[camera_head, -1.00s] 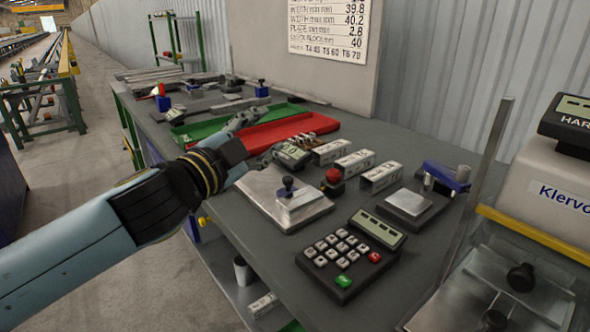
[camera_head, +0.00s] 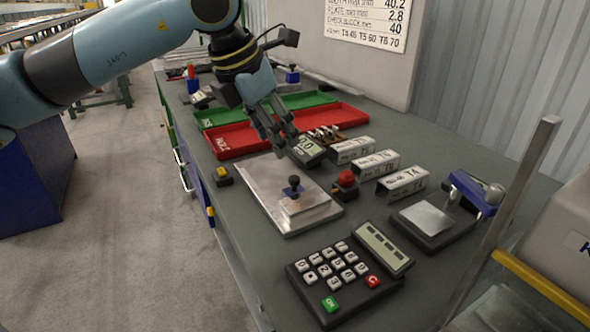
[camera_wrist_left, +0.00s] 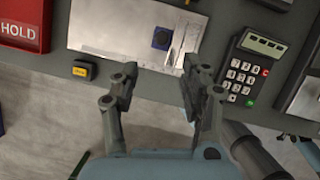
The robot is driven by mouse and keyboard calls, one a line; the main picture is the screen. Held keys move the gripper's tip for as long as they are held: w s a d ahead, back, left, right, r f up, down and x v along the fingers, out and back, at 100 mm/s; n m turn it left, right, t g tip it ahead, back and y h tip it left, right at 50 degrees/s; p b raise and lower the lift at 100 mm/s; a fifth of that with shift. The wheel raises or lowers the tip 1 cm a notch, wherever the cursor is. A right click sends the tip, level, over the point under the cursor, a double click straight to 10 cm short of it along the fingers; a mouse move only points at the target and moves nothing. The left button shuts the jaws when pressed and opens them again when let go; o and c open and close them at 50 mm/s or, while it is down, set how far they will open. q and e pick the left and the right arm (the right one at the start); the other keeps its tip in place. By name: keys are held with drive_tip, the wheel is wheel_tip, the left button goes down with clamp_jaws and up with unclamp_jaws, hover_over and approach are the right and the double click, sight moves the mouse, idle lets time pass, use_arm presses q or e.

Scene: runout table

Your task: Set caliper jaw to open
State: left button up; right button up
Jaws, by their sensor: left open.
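I cannot tell for certain which thing is the caliper. A metal plate (camera_head: 258,193) carries a light block with a dark knob (camera_head: 294,186); the wrist view shows the plate (camera_wrist_left: 100,25) and the knob (camera_wrist_left: 163,38) beyond the fingers. My left gripper (camera_head: 281,136) hangs over the bench near the red tray and gauge. In the wrist view its fingers (camera_wrist_left: 158,74) are spread apart with nothing between them.
A red tray (camera_head: 230,143) and a green tray (camera_head: 218,116) lie behind. Labelled blocks (camera_head: 375,164), a red button (camera_head: 346,179), a keypad (camera_head: 326,278) and a blue clamp-like device (camera_head: 475,190) stand to the right. A metal post (camera_head: 515,215) rises at right.

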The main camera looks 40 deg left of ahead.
sight(293, 178)
use_arm(q)
drive_tip(key=x, duration=1)
drive_tip(key=shift+d, duration=0.1)
clamp_jaws()
